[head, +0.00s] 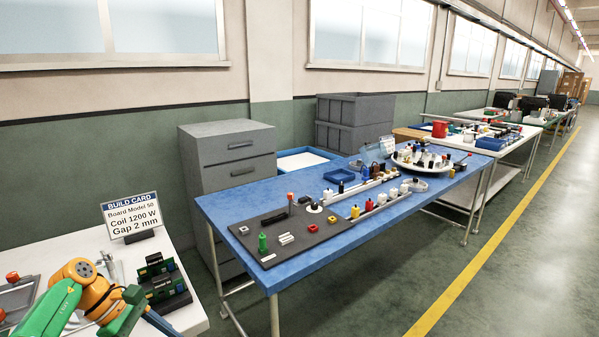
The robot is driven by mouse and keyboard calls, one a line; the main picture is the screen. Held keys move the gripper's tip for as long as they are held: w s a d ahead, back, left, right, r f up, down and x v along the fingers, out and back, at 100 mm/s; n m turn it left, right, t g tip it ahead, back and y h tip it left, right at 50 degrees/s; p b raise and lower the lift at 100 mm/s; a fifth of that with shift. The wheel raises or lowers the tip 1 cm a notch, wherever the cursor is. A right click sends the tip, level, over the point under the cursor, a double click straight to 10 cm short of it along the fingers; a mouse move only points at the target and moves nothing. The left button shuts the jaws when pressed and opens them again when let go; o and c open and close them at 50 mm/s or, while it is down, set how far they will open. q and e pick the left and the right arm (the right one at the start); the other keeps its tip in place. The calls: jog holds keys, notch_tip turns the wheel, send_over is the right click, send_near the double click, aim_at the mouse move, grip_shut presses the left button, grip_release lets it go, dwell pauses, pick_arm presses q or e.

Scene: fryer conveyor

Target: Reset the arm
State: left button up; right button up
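My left arm (78,290), green with orange joints, comes in at the bottom left corner over a white table. No gripper fingers show on it. My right arm and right gripper are out of the picture. A build card (131,216) stands on the white table, reading "Board Model 50, Coil 1200 W, Gap 2 mm". Dark green board-like blocks (160,275) sit in a dark holder beside the arm, which overlaps the table in the picture.
A blue table (330,258) holds a dark mat (250,233) with small colored parts, a parts row and a round white tray (425,165). Grey drawers (230,160) and crates (352,108) stand behind. The floor right of the yellow line (470,265) is clear.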

pick_arm(q)
jog(key=w+d+f+n+t+h, duration=0.4)
jog(key=d+f+n, duration=0.35)
jog(key=d, duration=0.25)
notch_tip(320, 180, down, 10)
jog(key=s+d+n+t+y, duration=0.25)
jog(key=n+t, duration=0.35)
jog(key=n, duration=1.1)
jog(key=s+a+f+n+g+y, duration=0.35)
jog(key=s+f+n+y, duration=0.35)
jog(key=s+f+n, duration=0.9)
jog(key=s+f+n+g, duration=0.1)
jog(key=s+n+g, duration=0.1)
jog(key=s, duration=0.5)
jog(key=s+f+n+g+y, duration=0.1)
jog(key=s+f+n+g, duration=0.1)
jog(key=s+n, duration=0.3)
jog(key=s+f+n+g+p, duration=0.1)
jog(key=s+n, duration=0.3)
jog(key=s, duration=0.5)
jog(key=shift+s+f+g, duration=0.3)
jog(key=shift+f+g, duration=0.2)
jog(key=shift+g, duration=0.15)
jog(key=shift+d, duration=0.1)
